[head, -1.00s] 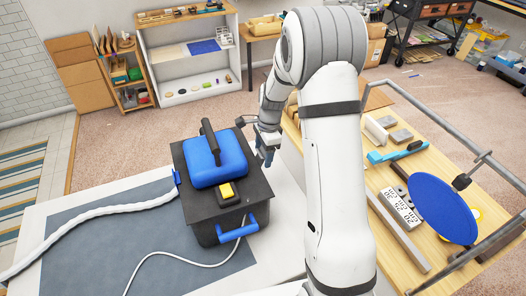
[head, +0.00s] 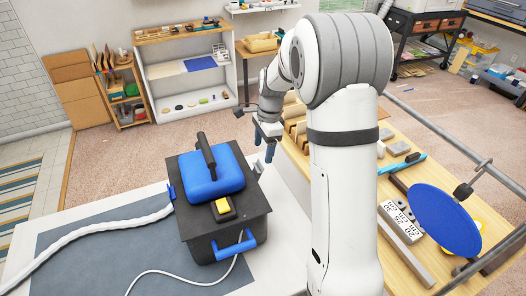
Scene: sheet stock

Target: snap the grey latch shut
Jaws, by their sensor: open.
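A dark box (head: 243,215) with a blue raised top (head: 207,182) and a black handle stands on the pale table. A small grey piece, which looks like the grey latch (head: 258,168), sticks up at the right rear edge of the box. I cannot tell whether it is shut. A blue latch (head: 171,193) shows on the left edge.
The wooden bench (head: 405,170) to the right holds blocks, a blue disc (head: 444,217) and a metal rail.

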